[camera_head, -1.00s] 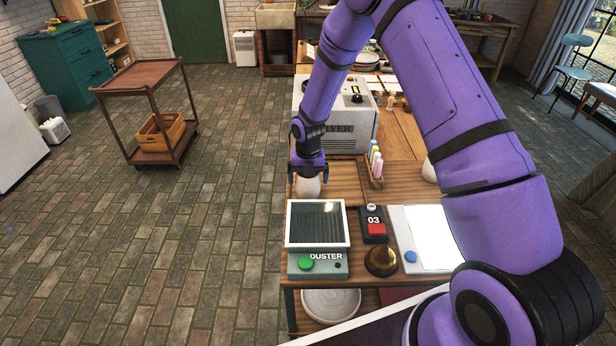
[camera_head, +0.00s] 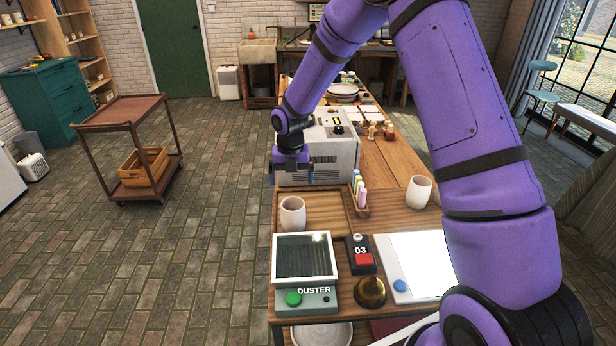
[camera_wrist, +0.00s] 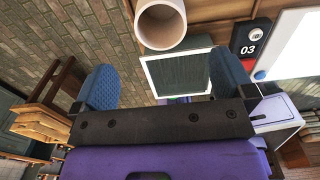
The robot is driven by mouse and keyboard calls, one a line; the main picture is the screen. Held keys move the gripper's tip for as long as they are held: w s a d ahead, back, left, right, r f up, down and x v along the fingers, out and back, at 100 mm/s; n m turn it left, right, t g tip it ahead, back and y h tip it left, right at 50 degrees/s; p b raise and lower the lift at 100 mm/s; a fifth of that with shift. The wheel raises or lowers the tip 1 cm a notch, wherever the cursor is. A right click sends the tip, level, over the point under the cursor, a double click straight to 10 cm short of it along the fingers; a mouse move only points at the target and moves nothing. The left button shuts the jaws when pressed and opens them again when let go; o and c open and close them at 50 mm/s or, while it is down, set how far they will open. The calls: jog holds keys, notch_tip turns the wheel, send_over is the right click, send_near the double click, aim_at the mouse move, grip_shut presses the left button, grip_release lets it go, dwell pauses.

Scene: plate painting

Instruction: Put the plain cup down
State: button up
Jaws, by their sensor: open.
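A plain off-white cup (camera_head: 293,213) stands upright on the wooden table, at the near end of a shallow wooden tray (camera_head: 337,205), just behind the duster. My gripper (camera_head: 288,172) is above and behind this cup, apart from it, with nothing between its fingers. In the wrist view the cup (camera_wrist: 160,24) is at the top, beyond the open blue fingers of my gripper (camera_wrist: 158,85). A second plain cup (camera_head: 418,192) stands further right on the table.
The duster (camera_head: 306,300) with its dark screen sits at the near left table edge. The dryer box (camera_head: 335,150) stands behind my gripper.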

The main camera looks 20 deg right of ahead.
jog(key=s+d+r+m+t, duration=0.1)
jog(key=s+r+m, duration=0.35)
jog(key=r, duration=0.35)
jog(key=s+d+r+m+t+h, duration=0.1)
jog(key=s+d+r+m, duration=0.1)
jog(key=s+r+m, duration=0.4)
jog(key=s+d+r+m, duration=0.1)
jog(key=s+r+m, duration=0.25)
jog(key=r, duration=0.55)
jog(key=s+d+r+m+t, duration=0.1)
jog(key=s+r+m, duration=0.1)
jog(key=s+m, duration=0.4)
jog(key=s+d+r+m+t, duration=0.1)
jog(key=s+r+m, duration=0.2)
jog(key=s+m, duration=0.3)
jog(key=s+d+r+m+t+y, duration=0.1)
jog(key=s+r+m, duration=0.2)
jog(key=s+m, duration=0.3)
jog(key=s, duration=0.5)
jog(key=shift+s, duration=0.3)
jog(key=shift+w, duration=0.15)
